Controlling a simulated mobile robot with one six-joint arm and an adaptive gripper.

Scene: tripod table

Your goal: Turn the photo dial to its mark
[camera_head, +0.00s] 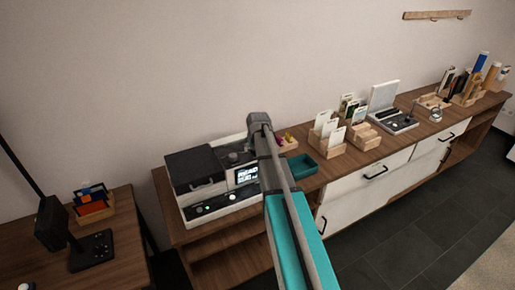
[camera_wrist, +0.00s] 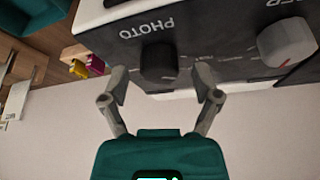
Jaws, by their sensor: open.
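The photo dial (camera_wrist: 158,61) is a dark round knob below the upside-down label PHOTO on a machine's black panel in the wrist view. Small white and red markings lie right of it; the dial's own pointer cannot be made out. My gripper (camera_wrist: 162,80) is open and empty, one fingertip on either side of the dial in the picture. I cannot tell whether either finger touches it. In the head view, my arm's end (camera_head: 260,122) is beside the upper part of the machine (camera_head: 213,182), and the arm hides part of it.
A second, pale knob (camera_wrist: 288,42) with a red mark sits right of the dial. A teal tray (camera_head: 302,167) stands right of the machine on the wooden counter (camera_head: 345,166). Card holders stand farther right. A separate desk (camera_head: 30,244) is at left.

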